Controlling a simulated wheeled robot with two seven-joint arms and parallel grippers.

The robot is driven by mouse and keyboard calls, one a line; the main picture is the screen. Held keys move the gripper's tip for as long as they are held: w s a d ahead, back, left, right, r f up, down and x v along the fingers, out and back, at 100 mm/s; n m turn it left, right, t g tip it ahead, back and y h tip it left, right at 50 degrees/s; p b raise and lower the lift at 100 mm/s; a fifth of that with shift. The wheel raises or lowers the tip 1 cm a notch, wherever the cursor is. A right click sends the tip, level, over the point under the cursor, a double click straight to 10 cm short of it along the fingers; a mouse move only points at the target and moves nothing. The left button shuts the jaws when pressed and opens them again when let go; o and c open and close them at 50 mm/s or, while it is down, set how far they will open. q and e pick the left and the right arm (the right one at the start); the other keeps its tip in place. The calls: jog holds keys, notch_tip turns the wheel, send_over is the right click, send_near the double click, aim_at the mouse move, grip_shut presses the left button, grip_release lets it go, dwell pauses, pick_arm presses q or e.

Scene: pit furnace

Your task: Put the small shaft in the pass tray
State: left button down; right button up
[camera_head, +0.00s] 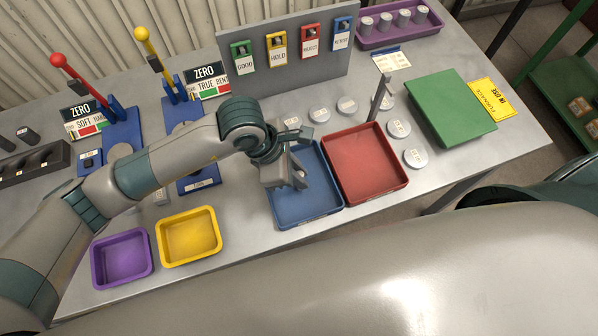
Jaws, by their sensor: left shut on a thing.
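My left gripper (290,180) is over the blue tray (307,211), toward its left side. It is shut on a small grey piece, taken as the small shaft, which the fingers mostly hide. I cannot tell its height above the tray floor. No tray carries a readable "pass" label. A green tray or flat green panel (451,108) lies at the right of the table. A red tray (365,163) stands right of the blue one. Yellow (189,236) and purple (122,259) trays stand at the front left. My right gripper is not in view.
A grey board (290,77) with GOOD, HOLD, REJECT and blue tags stands at the back. Several round discs (346,105) lie before it. A slim dark post (377,95) stands behind the red tray. Two blue lever testers (122,133) are at left. A purple holder (400,37) bears several cylinders.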

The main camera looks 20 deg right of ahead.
pick_arm(q)
jog(key=c, duration=1.7)
grip_release()
jog(key=shift+r, duration=0.2)
jog(key=shift+a+r, duration=0.2)
jog(key=shift+r, duration=0.1)
jog(key=b+v, duration=0.4)
jog(key=v, duration=0.7)
jog(key=shift+a, duration=0.15)
